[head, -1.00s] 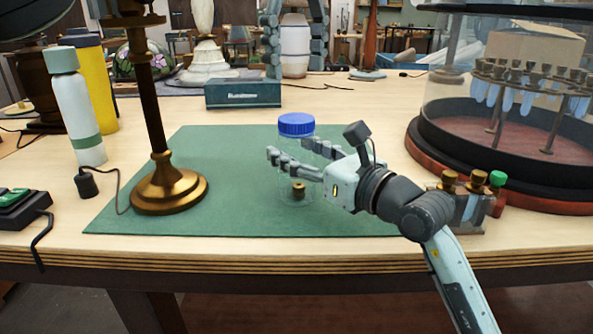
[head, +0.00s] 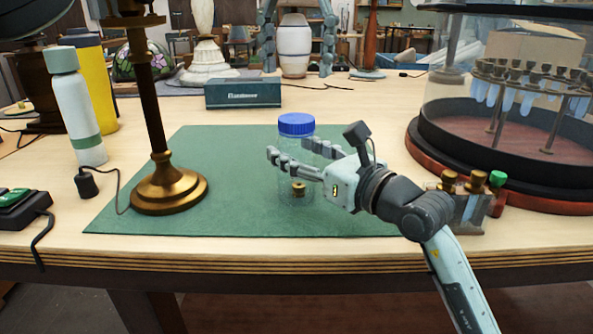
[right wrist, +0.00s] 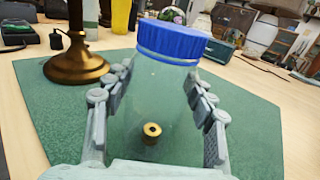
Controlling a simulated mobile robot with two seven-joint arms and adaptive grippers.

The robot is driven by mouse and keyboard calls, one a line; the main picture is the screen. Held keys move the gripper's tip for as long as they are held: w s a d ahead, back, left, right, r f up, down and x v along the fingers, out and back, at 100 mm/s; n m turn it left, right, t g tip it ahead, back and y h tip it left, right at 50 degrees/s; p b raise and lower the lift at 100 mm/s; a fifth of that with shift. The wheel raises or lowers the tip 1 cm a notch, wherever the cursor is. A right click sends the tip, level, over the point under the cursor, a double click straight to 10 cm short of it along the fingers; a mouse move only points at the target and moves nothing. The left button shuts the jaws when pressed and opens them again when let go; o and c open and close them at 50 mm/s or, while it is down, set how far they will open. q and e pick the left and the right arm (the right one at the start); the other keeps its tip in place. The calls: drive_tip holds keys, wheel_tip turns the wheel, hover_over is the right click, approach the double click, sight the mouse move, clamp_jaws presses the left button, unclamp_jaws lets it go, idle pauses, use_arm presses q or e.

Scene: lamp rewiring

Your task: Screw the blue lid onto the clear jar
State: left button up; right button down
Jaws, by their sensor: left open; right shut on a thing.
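The clear jar (head: 297,182) stands on the green mat (head: 220,215), with a small brass piece (head: 298,189) visible inside it. The blue lid (head: 296,124) sits on top of the jar's mouth; how tightly it is threaded cannot be told. The lid also shows in the right wrist view (right wrist: 172,42), atop the jar (right wrist: 155,100). My right gripper (head: 292,150) is shut around the jar's body, below the lid, fingers on both sides. My left gripper (head: 297,68) is open and empty, fingers spread and pointing down, above the lid and clear of it.
A brass lamp stand (head: 170,190) and a pale green bottle (head: 75,110) stand left. A teal box (head: 243,94) lies behind the mat. A glass-domed stand (head: 510,150) and a small vial rack (head: 465,205) are at right. The mat's front left is clear.

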sight(297, 118)
idle(0.4)
use_arm(q)
drive_tip(key=shift+f, duration=4.05)
drive_tip(key=c, duration=1.2)
drive_tip(key=m, duration=0.4)
drive_tip(key=shift+m, duration=0.3)
drive_tip(key=o, duration=1.3)
drive_tip(key=shift+o, duration=0.2)
